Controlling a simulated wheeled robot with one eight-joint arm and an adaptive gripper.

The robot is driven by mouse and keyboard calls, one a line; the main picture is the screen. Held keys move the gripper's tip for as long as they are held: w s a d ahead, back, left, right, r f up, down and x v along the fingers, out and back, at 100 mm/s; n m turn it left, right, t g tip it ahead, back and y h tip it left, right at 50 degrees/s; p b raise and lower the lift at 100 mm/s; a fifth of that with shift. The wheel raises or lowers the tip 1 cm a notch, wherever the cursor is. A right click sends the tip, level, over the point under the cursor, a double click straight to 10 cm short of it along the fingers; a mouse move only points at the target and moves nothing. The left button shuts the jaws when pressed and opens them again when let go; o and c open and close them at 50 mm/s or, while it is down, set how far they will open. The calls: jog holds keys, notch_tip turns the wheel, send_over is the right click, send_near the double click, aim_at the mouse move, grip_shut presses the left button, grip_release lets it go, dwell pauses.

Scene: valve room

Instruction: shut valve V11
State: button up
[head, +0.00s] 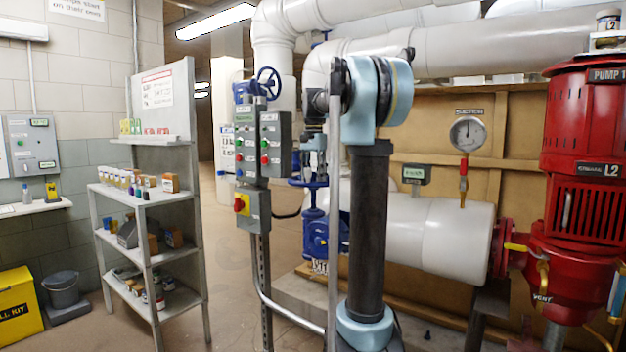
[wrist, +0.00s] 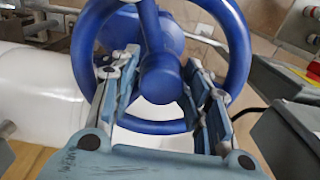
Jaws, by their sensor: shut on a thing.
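A blue handwheel (wrist: 236,45) with a round hub (wrist: 161,78) fills the upper middle of the wrist view. My gripper (wrist: 160,66) has one finger on each side of the hub, inside the rim, and is shut on the wheel. The exact contact points are partly hidden. In the head view, a blue handwheel (head: 305,183) sits on a blue valve body (head: 318,238) just left of my arm and appears to be this one. My gripper is mostly hidden there. No V11 tag is readable.
Another blue handwheel (head: 268,82) stands above grey control boxes (head: 275,145) on a post, close left of my arm. White pipes (head: 440,240) and a red pump (head: 585,190) are at right. A shelf (head: 150,200) stands left. Some floor (head: 225,280) is clear.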

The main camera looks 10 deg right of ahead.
jog(key=m, duration=0.6)
jog(key=shift+f, duration=0.15)
jog(key=shift+o, duration=0.6)
jog(key=shift+s+a+m, duration=0.1)
jog(key=shift+m, duration=0.4)
jog(key=shift+o, duration=0.3)
jog(key=o, duration=0.7)
jog(key=shift+o, duration=0.5)
